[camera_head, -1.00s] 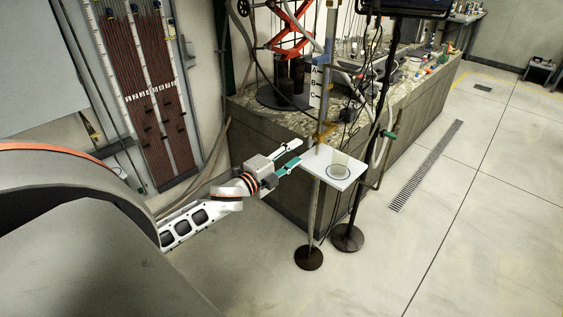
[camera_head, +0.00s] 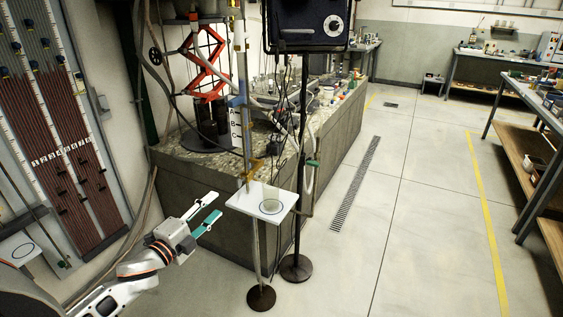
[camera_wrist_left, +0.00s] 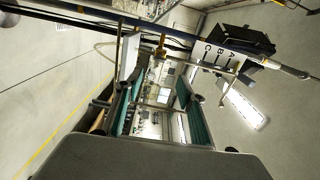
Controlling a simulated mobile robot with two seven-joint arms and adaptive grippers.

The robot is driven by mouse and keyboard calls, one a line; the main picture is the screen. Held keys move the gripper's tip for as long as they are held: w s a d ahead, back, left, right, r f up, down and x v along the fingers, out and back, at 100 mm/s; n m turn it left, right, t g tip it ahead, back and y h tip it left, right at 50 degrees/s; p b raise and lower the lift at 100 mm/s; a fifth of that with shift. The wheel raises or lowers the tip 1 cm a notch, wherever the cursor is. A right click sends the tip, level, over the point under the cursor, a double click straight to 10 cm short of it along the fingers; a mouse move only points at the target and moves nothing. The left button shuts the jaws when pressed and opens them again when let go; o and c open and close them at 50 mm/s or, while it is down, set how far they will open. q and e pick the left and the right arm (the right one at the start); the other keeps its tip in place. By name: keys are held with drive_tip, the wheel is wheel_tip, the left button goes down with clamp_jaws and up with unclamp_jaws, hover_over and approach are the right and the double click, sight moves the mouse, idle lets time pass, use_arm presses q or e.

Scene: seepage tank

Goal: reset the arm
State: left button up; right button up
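My left arm comes in from the lower left in the head view. Its gripper (camera_head: 217,204) has its two green-padded fingers apart, with nothing between them. The fingertips are just left of a small white stand plate (camera_head: 243,201) and look close to its edge; I cannot tell the exact gap. In the left wrist view the gripper (camera_wrist_left: 158,92) also shows both fingers spread, with no object held. My right gripper is in neither view.
A stone-topped bench (camera_head: 190,152) stands behind the plate. A vertical measuring post (camera_head: 242,95) and a dark monitor stand (camera_head: 298,180) rise beside it. A second white plate (camera_head: 20,250) is at the left edge. Open floor (camera_head: 420,220) lies to the right.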

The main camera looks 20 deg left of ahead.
use_arm(q)
drive_tip(key=s+d+f+n+g, duration=0.25)
drive_tip(key=s+d+f, duration=0.2)
drive_tip(key=f, duration=0.35)
drive_tip(key=s+d+f+n+g, duration=0.1)
drive_tip(key=s+d+f+n, duration=0.35)
drive_tip(key=f, duration=0.25)
drive_tip(key=s+d+f+n+g+h, duration=0.1)
drive_tip(key=s+d+f+n+g, duration=0.2)
drive_tip(key=s+d+f+n, duration=0.4)
drive_tip(key=s+d+f, duration=0.4)
drive_tip(key=s+d, duration=0.1)
drive_tip(key=d, duration=0.3)
drive_tip(key=shift+g+h, duration=0.3)
drive_tip(key=shift+g, duration=0.05)
drive_tip(key=shift+s+a+f, duration=0.1)
drive_tip(key=shift+c, duration=1.1)
